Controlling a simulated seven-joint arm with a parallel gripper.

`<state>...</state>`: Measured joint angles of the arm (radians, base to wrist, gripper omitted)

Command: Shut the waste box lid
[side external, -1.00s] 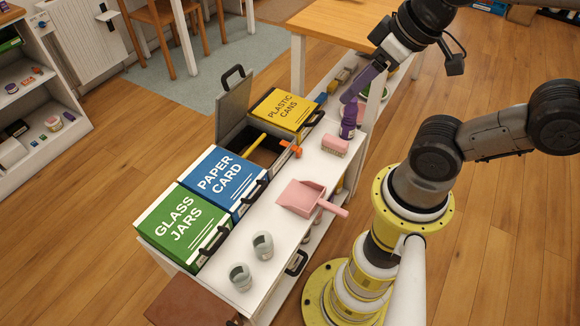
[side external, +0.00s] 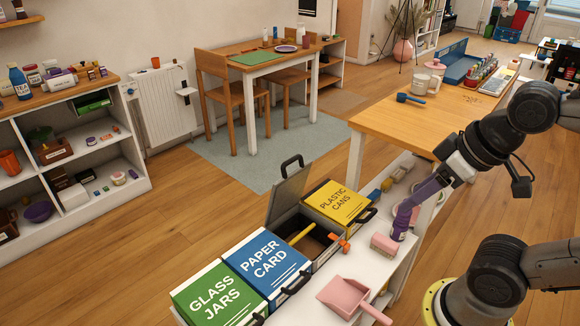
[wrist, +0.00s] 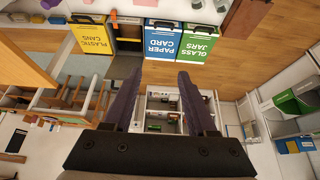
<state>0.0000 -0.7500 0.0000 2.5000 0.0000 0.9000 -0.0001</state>
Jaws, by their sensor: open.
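The open waste box (side external: 318,250) stands between the yellow PLASTIC CANS box (side external: 337,201) and the blue PAPER CARD box (side external: 266,263). Its grey lid (side external: 287,198) stands raised at the back edge, with a black handle (side external: 291,162) on top. A yellow stick (side external: 302,234) shows in the opening, and an orange piece (side external: 341,243) lies by its front right rim. My gripper (side external: 408,208) has purple fingers and is to the right of the box, apart from the lid. In the wrist view my gripper (wrist: 158,82) is open with nothing between the fingers.
The green GLASS JARS box (side external: 213,290) stands at the row's left end. A wooden table (side external: 400,125) stands behind my gripper.

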